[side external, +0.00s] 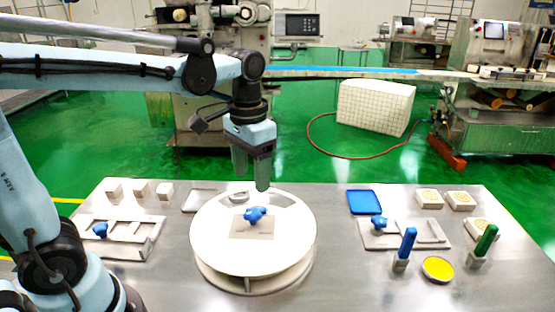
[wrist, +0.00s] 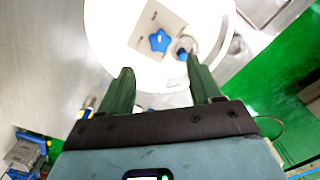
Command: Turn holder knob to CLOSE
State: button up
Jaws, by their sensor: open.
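A blue lobed knob (side external: 255,214) sits on a beige square plate (side external: 265,230) in the middle of a white round holder (side external: 215,240). The knob also shows in the wrist view (wrist: 159,41), just beyond my fingertips; the plate has small marks too small to read. My gripper (side external: 250,177) points down above the far part of the round holder, higher than the knob and apart from it. In the wrist view my gripper (wrist: 160,66) has its two dark fingers spread wide with nothing between them.
Flat plates with blue knobs stand left (side external: 100,230) and right (side external: 379,222). At right are a blue tray (side external: 364,202), a blue-handled tool (side external: 408,242), a green-handled tool (side external: 486,240) and a yellow dish (side external: 438,268). The metal table's front middle is clear.

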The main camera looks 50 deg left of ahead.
aim_at(253, 211)
jog(key=shift+f, duration=4.35)
jog(key=shift+c, duration=0.3)
grip_shut()
